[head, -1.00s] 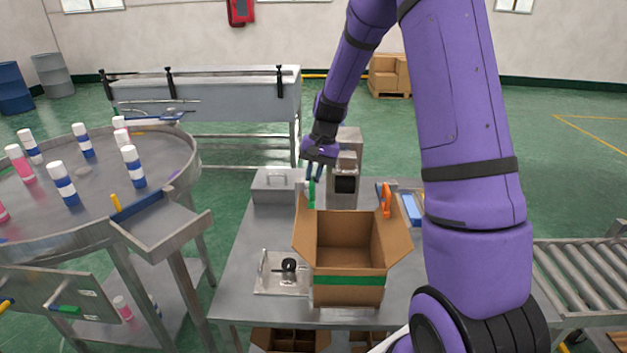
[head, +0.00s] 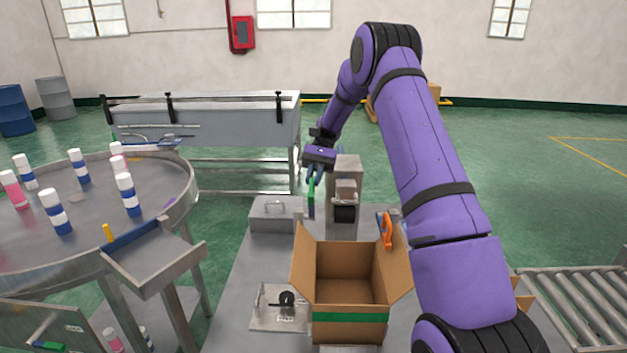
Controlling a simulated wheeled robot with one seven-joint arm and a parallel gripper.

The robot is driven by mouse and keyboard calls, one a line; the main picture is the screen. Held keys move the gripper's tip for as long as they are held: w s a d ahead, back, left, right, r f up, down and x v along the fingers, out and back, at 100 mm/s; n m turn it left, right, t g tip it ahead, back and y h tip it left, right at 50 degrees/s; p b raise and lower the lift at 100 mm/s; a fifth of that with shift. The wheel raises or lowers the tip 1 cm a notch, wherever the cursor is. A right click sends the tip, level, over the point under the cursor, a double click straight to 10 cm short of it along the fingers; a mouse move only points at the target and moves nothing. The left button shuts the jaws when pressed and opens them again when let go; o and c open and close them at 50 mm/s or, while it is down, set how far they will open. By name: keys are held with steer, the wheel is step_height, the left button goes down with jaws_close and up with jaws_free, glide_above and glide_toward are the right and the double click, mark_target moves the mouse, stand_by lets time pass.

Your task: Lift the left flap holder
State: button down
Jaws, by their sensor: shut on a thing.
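The left flap holder is a small green clip (head: 311,187), upright in my gripper (head: 313,172) above the left side of the open cardboard box (head: 350,316). My gripper points down and is shut on the green clip. The clip's lower end shows just above the box's left flap (head: 304,262); I cannot tell from this view how far apart they are. The left flap stands open and leans outward. An orange holder (head: 387,231) sits on the right flap (head: 396,259).
A grey device with a dark roller (head: 345,196) stands right behind the box, close to my gripper. A grey metal box (head: 275,214) is at the back left of the table. A tape dispenser plate (head: 278,308) lies left of the box. A round table (head: 90,222) holds several bottles.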

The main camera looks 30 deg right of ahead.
steer(key=shift+w+d+f+g+y, duration=0.1)
steer(key=shift+w+d+g+y, duration=0.2)
steer(key=shift+w+g, duration=0.1)
steer(key=c, duration=1.1)
jaws_free()
steer(key=shift+c, duration=0.2)
steer(key=v, duration=0.7)
steer(key=shift+w+d, duration=0.15)
steer(key=shift+d, duration=0.05)
